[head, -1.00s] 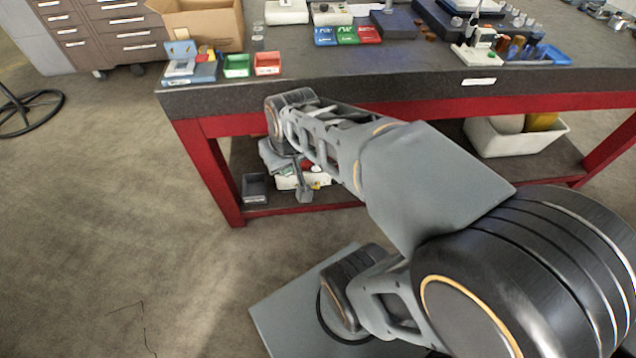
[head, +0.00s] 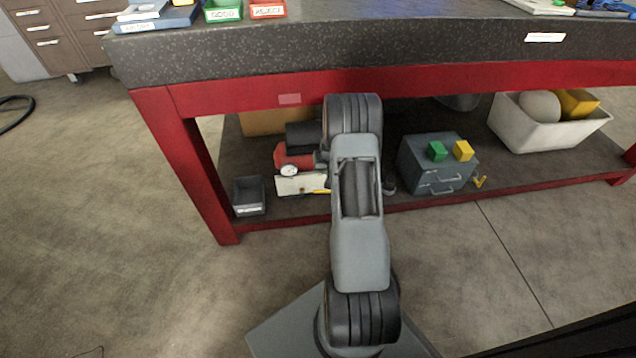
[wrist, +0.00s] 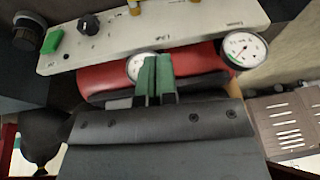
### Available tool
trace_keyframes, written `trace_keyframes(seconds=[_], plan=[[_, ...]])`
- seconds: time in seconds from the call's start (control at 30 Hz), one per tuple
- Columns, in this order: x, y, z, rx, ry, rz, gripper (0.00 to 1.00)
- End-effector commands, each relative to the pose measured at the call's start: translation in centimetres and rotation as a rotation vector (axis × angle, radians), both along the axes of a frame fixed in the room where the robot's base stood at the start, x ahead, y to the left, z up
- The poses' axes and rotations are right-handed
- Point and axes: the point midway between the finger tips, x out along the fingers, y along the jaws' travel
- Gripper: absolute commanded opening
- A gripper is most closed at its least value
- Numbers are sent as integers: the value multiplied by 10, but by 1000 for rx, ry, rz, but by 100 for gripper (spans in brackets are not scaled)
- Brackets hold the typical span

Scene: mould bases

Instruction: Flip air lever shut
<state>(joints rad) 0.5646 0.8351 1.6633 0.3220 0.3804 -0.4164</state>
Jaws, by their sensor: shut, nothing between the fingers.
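A pale panel (head: 298,186) stands on the bench's lower shelf, with a small yellow part (head: 321,190) on it. The panel also shows in the wrist view (wrist: 165,30); two yellow parts (wrist: 134,7) at its top edge are cut off, so I cannot tell which is the air lever or how it stands. A red tank (head: 294,156) with a round gauge (head: 289,170) sits by the panel. My gripper (wrist: 155,62) is shut and empty, its green fingertips together in front of the tank and partly over one gauge. In the head view my arm hides it.
The red bench beam (head: 240,96) runs above the shelf opening. A grey drawer box (head: 425,170) with green and yellow cubes stands right of my arm. A dark bin (head: 249,196) stands left. A white tub (head: 550,130) is farther right. The panel carries a black knob (wrist: 89,25).

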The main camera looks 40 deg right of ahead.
Motion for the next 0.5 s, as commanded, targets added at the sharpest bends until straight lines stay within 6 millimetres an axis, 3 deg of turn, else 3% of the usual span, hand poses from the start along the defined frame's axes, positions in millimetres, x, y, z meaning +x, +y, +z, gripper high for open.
trace_keyframes(seconds=[0.5], plan=[[24, -8, -92, 1, 2, -8, 0]])
